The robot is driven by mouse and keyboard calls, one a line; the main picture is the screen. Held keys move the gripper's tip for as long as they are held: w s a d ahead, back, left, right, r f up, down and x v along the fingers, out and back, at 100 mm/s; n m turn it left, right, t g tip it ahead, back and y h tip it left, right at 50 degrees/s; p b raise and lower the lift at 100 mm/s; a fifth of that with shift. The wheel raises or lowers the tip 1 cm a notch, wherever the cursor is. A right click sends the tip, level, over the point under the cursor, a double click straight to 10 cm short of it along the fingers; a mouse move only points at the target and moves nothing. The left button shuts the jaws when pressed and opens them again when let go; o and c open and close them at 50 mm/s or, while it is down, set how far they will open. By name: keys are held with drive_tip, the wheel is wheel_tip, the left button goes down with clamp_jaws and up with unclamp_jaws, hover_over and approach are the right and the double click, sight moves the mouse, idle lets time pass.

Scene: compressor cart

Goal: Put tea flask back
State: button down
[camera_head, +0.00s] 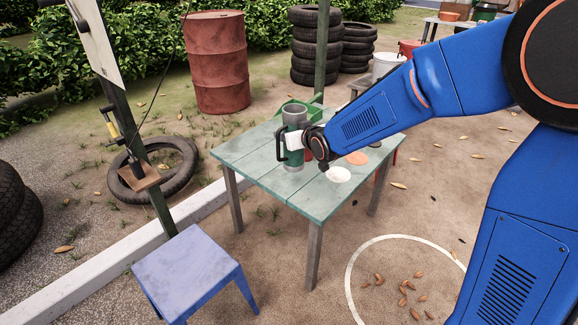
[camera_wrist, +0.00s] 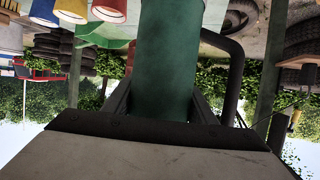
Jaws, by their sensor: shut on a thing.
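The tea flask (camera_head: 294,117) is a dark green cylinder with a grey upper part and a black side handle. It stands roughly upright over the green wooden table (camera_head: 255,166); I cannot tell whether its base touches the top. My gripper (camera_head: 296,142) is shut on the flask's body from the right. In the wrist view, which is upside down, the green flask body (camera_wrist: 166,62) sits between my fingers (camera_wrist: 160,100), with its dark handle (camera_wrist: 236,75) to the right. A green tray or holder (camera_head: 314,108) is behind the flask, partly hidden.
Coloured cups (camera_wrist: 108,10) show in the wrist view. A blue stool (camera_head: 187,268) stands front left, beside a post. A red drum (camera_head: 217,65) and tyres (camera_head: 308,45) are behind.

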sight(299, 157)
drive_tip(key=shift+f, duration=4.15)
drive_tip(key=c, duration=0.8)
unclamp_jaws()
drive_tip(key=shift+f, duration=0.15)
drive_tip(key=shift+o, duration=0.2)
drive_tip(key=shift+s+d+r, duration=0.1)
drive_tip(key=shift+r, duration=0.1)
drive_tip(key=v, duration=1.1)
drive_tip(key=shift+s+d+r, duration=0.1)
drive_tip(key=shift+s+d, duration=0.15)
drive_tip(key=shift+s, duration=0.05)
